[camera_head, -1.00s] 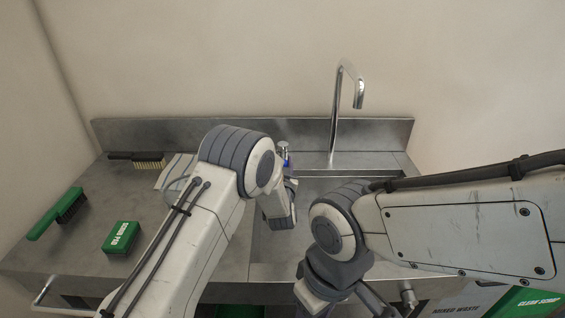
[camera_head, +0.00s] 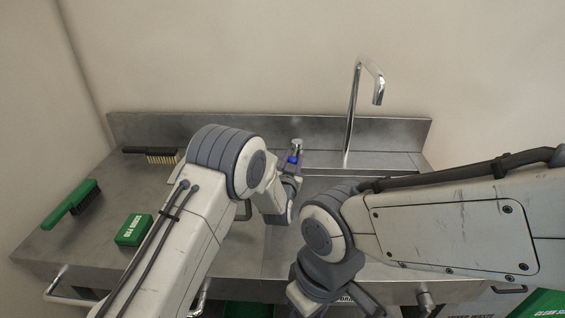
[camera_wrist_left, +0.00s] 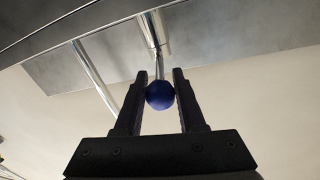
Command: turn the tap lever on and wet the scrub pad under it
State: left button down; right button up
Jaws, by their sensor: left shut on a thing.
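The tap lever ends in a blue knob (camera_head: 292,159) beside a short chrome post, left of the tap spout (camera_head: 352,110). My left gripper (camera_wrist_left: 160,90) has its two dark fingers closed on either side of the blue knob (camera_wrist_left: 159,96). In the head view my left arm hides most of that gripper. No water shows under the spout. The green scrub pad block (camera_head: 133,230) lies on the counter at the left, away from both grippers. My right gripper (camera_head: 345,298) is at the bottom edge, partly cut off, and its fingers are unclear.
A green brush (camera_head: 70,205) lies at the far left of the steel counter (camera_head: 115,195). A black-handled brush (camera_head: 153,154) lies by the back wall. The sink basin (camera_head: 285,250) is partly hidden by my arms. A green bin (camera_head: 540,304) stands at lower right.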

pick_arm(q)
jog(key=c, duration=0.5)
grip_release()
notch_tip(320, 180, up, 4)
jog(key=shift+r+b, duration=0.25)
jog(key=shift+b, duration=0.05)
jog(key=s+d+r, duration=0.6)
jog(key=d, duration=0.3)
jog(key=shift+s+d+r+b, duration=0.25)
jog(key=shift+s+d+b, duration=0.05)
jog(key=shift+s+b, duration=0.05)
